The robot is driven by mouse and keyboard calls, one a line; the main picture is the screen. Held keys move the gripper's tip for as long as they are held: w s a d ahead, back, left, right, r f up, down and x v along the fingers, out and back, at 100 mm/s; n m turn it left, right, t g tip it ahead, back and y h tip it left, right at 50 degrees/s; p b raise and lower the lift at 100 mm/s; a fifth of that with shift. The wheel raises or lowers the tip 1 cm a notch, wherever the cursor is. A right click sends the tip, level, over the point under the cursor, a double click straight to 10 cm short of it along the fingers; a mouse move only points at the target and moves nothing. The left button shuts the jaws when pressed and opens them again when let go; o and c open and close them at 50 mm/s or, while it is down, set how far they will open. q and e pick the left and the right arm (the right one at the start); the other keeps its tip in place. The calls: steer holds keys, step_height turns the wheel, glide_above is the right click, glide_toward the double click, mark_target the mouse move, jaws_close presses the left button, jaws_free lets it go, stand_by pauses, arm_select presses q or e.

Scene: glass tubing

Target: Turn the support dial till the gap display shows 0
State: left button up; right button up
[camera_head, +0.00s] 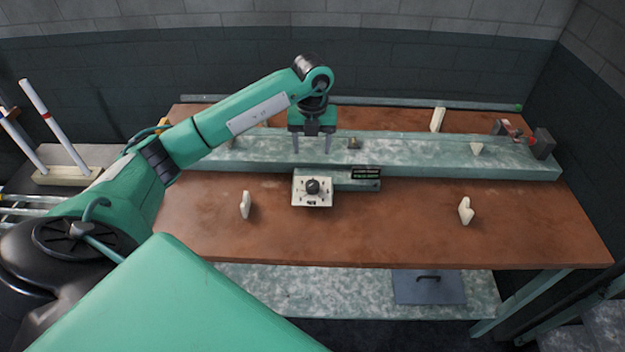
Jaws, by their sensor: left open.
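The support dial (312,187) is a dark round knob on a small pale panel (328,204) at the front edge of the bench's raised slab. The gap display (367,173) is a small dark strip with green and pale text, just right of the dial; its reading is too small to make out. My left gripper (312,150) points down above the slab, behind and above the dial, apart from it. Its two fingers are spread with nothing between them. My right gripper is not in view.
The long grey-green slab (430,157) lies across the brown bench (400,225). Pale upright supports stand at front left (245,205) and front right (466,211). A red and dark clamp-like device (515,134) sits at the right end. Glass-like rods (45,112) stand at far left. The front bench is mostly clear.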

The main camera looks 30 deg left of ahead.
mark_target(312, 183)
arm_select(q)
step_height(312, 183, down, 13)
steer(key=p, duration=0.4)
steer(key=shift+f, duration=0.2)
steer(key=c, duration=1)
